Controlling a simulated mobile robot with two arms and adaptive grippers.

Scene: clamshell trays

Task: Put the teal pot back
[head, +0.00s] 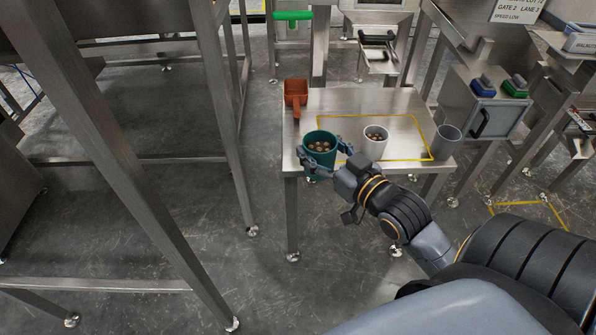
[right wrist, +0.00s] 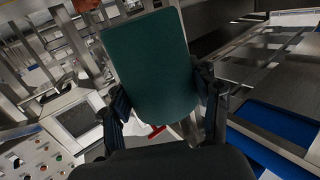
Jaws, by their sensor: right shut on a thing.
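The teal pot (head: 318,142) holds several brown round pieces and is near the front left corner of the steel table (head: 345,100). My right gripper (head: 325,154) is shut on it, one finger on each side. In the head view the pot's lower part overlaps the table's front edge, so it looks held up off the top; the exact gap cannot be told. In the right wrist view the teal pot (right wrist: 150,65) fills the space between the fingers (right wrist: 162,103), its wall appearing slightly tilted. My left gripper is not in view.
A yellow outline (head: 378,117) marks the tabletop. A white pot (head: 375,148) with brown pieces stands inside it. An empty-looking grey pot (head: 447,142) stands at its right front corner. A red scoop (head: 296,93) lies at the back left. The table's back middle is clear.

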